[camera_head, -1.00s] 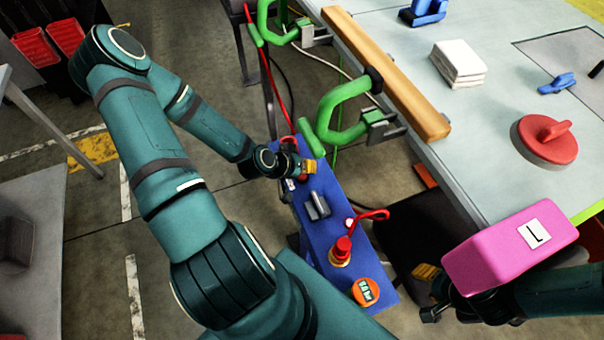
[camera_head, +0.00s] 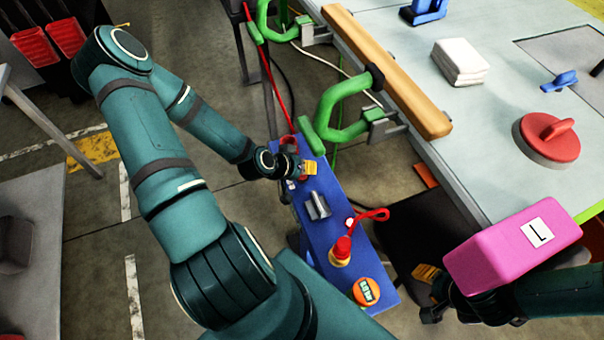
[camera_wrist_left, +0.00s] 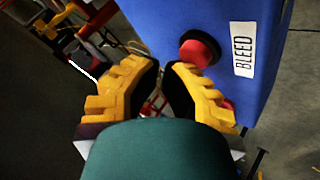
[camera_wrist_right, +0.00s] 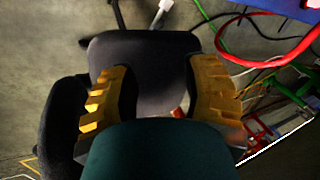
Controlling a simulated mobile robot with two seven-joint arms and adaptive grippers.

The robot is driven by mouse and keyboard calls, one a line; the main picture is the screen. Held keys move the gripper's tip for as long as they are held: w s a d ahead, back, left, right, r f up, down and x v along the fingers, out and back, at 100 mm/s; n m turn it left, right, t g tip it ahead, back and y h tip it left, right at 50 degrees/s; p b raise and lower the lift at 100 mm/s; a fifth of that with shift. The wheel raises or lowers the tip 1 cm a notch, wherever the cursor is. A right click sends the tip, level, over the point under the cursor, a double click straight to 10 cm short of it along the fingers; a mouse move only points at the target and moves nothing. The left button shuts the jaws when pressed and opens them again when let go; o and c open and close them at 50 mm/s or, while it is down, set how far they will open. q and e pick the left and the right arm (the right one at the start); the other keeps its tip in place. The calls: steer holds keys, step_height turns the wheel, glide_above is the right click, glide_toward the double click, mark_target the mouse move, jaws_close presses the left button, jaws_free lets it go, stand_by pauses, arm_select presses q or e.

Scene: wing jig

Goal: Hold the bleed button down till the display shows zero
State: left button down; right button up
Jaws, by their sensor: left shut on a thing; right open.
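The blue box (camera_head: 340,235) stands beside the table. The red bleed button (camera_wrist_left: 198,50), beside a white BLEED label (camera_wrist_left: 242,50), shows in the left wrist view just beyond and right of my left fingertips. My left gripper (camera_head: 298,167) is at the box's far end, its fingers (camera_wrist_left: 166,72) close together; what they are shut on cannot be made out. Contact with the button is not clear. The orange round display (camera_head: 366,291) is on the near end; its digits are too small to read. My right gripper (camera_head: 429,292) is open and empty, low beside the table corner.
A pink block (camera_head: 512,245) marked L is above my right gripper. Green clamps (camera_head: 345,105) line the table edge. A dark seat (camera_wrist_right: 150,65) lies before my right fingers.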

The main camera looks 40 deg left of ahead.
arm_select(q)
steer(key=shift+f, duration=0.45)
stand_by(0.7)
stand_by(4.3)
steer(key=shift+r+p, duration=0.8)
steer(key=shift+r, duration=0.1)
step_height(320, 180, up, 5)
steer(key=p, duration=0.4)
stand_by(0.3)
